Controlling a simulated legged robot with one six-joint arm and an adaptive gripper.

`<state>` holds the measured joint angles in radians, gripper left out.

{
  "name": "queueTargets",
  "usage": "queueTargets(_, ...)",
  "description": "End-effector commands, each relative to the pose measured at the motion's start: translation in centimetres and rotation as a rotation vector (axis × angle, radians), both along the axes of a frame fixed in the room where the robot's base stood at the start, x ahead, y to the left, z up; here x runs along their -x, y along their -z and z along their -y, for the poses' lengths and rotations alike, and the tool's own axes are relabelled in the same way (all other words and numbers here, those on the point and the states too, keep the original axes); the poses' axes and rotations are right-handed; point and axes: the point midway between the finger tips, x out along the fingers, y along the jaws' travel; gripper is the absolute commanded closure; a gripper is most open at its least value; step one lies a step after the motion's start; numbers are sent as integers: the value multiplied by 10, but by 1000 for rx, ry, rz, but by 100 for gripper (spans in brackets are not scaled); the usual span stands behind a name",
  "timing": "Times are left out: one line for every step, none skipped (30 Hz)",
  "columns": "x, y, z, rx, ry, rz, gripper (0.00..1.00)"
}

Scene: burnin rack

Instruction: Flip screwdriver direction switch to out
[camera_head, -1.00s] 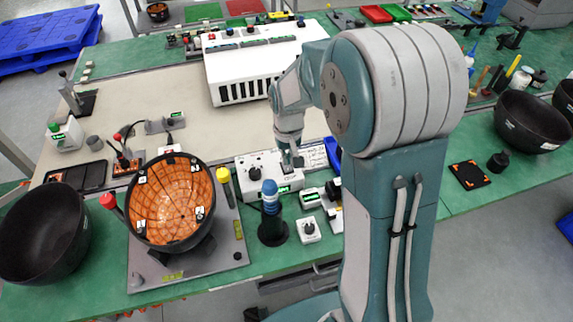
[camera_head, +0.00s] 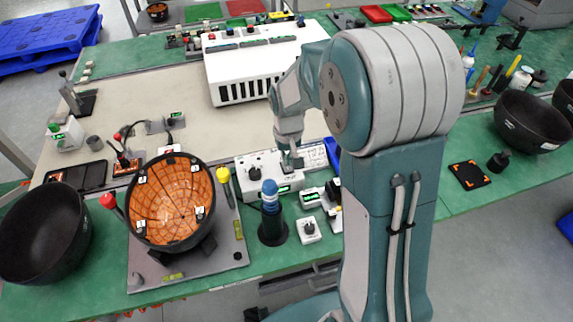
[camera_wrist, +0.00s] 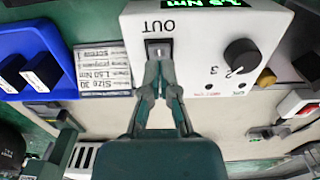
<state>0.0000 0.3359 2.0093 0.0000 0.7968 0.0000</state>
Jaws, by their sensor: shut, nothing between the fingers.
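The white screwdriver control box (camera_head: 250,177) stands on the bench in the head view, with a dark knob at its left and a green display. In the wrist view the box (camera_wrist: 205,35) appears upside down, with a black knob (camera_wrist: 241,57) and a green torque readout. The direction switch (camera_wrist: 158,45) is a small black rocker beside the printed word OUT. My gripper (camera_wrist: 160,70) is shut and empty, its tips right at the switch's lower edge in the picture. I cannot tell whether they touch. In the head view my gripper (camera_head: 293,165) is over the box's right part.
A blue-topped screwdriver (camera_head: 270,197) stands in a black holder before the box. A small white knob unit (camera_head: 309,230) sits to its right. An orange-lined black bowl (camera_head: 172,203) is at left.

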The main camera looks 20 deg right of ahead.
Motion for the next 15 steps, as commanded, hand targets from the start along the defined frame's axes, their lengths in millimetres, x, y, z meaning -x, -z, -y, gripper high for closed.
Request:
queueTargets(0, 1, 0, 0, 0, -1, 100)
queueTargets(0, 1, 0, 0, 0, -1, 100)
queueTargets(0, 2, 0, 0, 0, 0, 100)
queueTargets(0, 2, 0, 0, 0, 0, 100)
queueTargets(0, 3, 0, 0, 0, 0, 100)
queueTargets(0, 3, 0, 0, 0, 0, 100)
queueTargets(0, 3, 0, 0, 0, 0, 100)
queueTargets(0, 4, 0, 0, 0, 0, 100)
queueTargets(0, 4, 0, 0, 0, 0, 100)
queueTargets(0, 5, 0, 0, 0, 0, 100)
queueTargets(0, 5, 0, 0, 0, 0, 100)
queueTargets(0, 6, 0, 0, 0, 0, 100)
queueTargets(0, 6, 0, 0, 0, 0, 100)
queueTargets(0, 6, 0, 0, 0, 0, 100)
queueTargets(0, 7, 0, 0, 0, 0, 100)
